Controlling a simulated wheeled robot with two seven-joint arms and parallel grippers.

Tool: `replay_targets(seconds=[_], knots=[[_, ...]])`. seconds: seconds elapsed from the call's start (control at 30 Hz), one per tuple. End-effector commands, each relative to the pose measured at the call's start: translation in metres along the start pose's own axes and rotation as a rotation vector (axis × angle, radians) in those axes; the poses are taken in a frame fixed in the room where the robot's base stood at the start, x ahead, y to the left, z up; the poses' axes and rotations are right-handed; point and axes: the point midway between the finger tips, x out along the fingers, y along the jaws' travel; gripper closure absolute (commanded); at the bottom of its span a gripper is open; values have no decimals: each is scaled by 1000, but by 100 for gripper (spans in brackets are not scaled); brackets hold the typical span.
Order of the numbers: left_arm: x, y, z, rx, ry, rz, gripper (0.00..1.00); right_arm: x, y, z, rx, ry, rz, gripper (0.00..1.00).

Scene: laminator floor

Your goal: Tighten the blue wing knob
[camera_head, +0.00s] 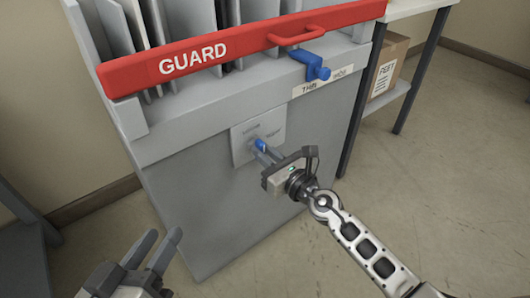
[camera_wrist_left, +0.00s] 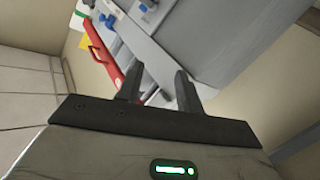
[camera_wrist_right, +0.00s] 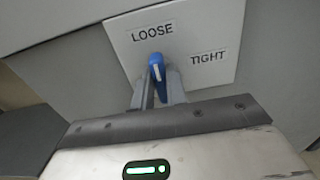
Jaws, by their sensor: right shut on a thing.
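The blue wing knob (camera_head: 261,145) sits on a light plate (camera_head: 246,150) on the grey machine's front. In the right wrist view the blue wing knob (camera_wrist_right: 156,67) carries a white line, and its top end lies just below the LOOSE label (camera_wrist_right: 153,32). The TIGHT label (camera_wrist_right: 208,57) is to its right. My right gripper (camera_head: 264,151) is shut on the knob, with its fingers (camera_wrist_right: 160,84) on either side; they hide its lower part. My left gripper (camera_head: 163,238) is open and empty, away from the machine at the lower left.
A red GUARD bar (camera_head: 215,51) with a handle crosses the machine's top, in front of upright panels. A blue latch-like part (camera_head: 312,66) hangs below it. A side shelf holds a cardboard box (camera_head: 386,69). The floor (camera_head: 455,170) at right is clear.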

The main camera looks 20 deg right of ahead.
Motion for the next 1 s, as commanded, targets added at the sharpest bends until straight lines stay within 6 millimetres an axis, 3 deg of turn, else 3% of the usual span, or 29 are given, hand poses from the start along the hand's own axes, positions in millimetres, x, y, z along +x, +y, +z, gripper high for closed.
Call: replay_targets(seconds=[0.37, 1.0], knots=[[0, 1, -3, 10, 0, -4, 64, 0, -1, 1, 160, 1, 1, 100], [-2, -3, 1, 52, -36, -29, 64, 0, -4, -1, 756, 0, 1, 100]])
